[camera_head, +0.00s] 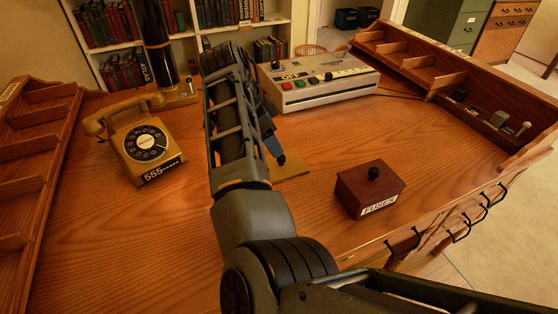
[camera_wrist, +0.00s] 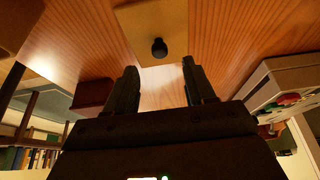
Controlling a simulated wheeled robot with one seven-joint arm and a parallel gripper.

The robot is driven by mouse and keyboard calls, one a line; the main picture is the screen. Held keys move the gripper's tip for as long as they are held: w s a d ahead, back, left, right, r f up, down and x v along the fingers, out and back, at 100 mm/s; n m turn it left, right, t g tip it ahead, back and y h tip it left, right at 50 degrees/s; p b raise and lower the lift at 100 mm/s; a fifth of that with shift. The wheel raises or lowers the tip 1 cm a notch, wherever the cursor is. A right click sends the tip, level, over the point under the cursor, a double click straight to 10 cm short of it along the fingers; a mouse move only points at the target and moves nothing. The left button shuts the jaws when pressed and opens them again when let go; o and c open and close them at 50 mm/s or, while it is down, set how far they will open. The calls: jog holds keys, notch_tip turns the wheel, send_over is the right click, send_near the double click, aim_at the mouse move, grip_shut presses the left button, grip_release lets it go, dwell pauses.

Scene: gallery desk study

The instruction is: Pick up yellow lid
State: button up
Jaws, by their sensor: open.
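The yellow lid (camera_head: 293,166) is a flat tan-yellow square with a small black knob. It lies on the wooden desk near the middle, partly hidden by my arm in the head view. In the wrist view, the lid (camera_wrist: 180,22) is at the top centre, with its knob (camera_wrist: 158,47) beyond the gap between my fingers. My gripper (camera_wrist: 161,80) is open, with nothing between its fingers. In the head view, my gripper (camera_head: 273,146) is mostly hidden behind my arm, and one finger shows close to the knob. I cannot tell whether they touch.
A dark red FUSES box (camera_head: 370,188) with a black knob stands right of the lid. A white console (camera_head: 325,90) with coloured buttons is behind it. A yellow telephone (camera_head: 146,143) stands at left. Wooden shelf units (camera_head: 430,75) edge the desk. The front middle desk is clear.

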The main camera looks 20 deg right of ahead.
aim_at(281, 157)
jog(key=x, duration=0.6)
jog(key=shift+p, duration=0.3)
grip_shut()
